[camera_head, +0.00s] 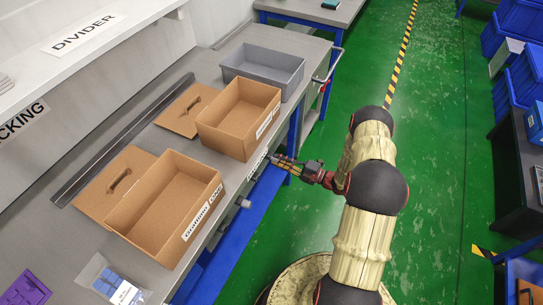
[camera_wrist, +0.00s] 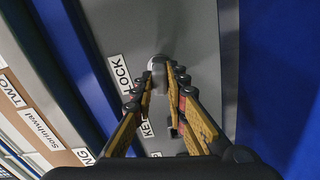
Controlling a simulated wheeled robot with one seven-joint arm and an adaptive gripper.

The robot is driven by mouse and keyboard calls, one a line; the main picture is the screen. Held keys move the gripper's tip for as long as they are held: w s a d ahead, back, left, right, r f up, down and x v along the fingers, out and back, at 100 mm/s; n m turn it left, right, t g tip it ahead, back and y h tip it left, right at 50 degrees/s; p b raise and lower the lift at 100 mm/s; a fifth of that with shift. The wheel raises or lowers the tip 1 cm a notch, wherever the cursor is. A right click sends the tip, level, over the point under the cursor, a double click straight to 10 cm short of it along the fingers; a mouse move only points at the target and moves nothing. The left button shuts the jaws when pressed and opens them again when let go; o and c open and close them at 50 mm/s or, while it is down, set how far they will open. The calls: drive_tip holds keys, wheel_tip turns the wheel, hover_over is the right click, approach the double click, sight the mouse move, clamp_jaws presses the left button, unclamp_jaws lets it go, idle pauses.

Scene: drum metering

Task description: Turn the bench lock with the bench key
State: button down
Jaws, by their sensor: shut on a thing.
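My gripper (camera_head: 274,158) is at the front edge of the grey bench, beside the box at the middle. In the wrist view my gripper (camera_wrist: 160,78) has its fingertips closed on a small grey piece, which looks like the bench key (camera_wrist: 159,83). Just beyond the fingertips is a pale round fitting, the bench lock (camera_wrist: 155,62), on the grey front panel, beside the LOCK label (camera_wrist: 120,74). The key meets the lock there. How deep it sits and how far it is turned are hidden by the fingers. A second label, starting KE (camera_wrist: 146,128), is partly hidden.
Two open cardboard boxes, one near (camera_head: 205,205) and one farther (camera_head: 270,115), stand on the bench, with a grey bin (camera_head: 290,72) behind. A round knob (camera_head: 243,202) juts from the bench front.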

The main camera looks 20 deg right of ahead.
drive_tip(key=shift+m, duration=1.2)
drive_tip(key=shift+f, duration=0.1)
drive_tip(key=shift+p, duration=0.3)
drive_tip(key=shift+m+p, duration=0.65)
drive_tip(key=shift+m, duration=1.65)
drive_tip(key=m+p, duration=0.1)
drive_tip(key=m, duration=0.3)
drive_tip(key=shift+m, duration=0.3)
drive_tip(key=c, duration=1.7)
unclamp_jaws()
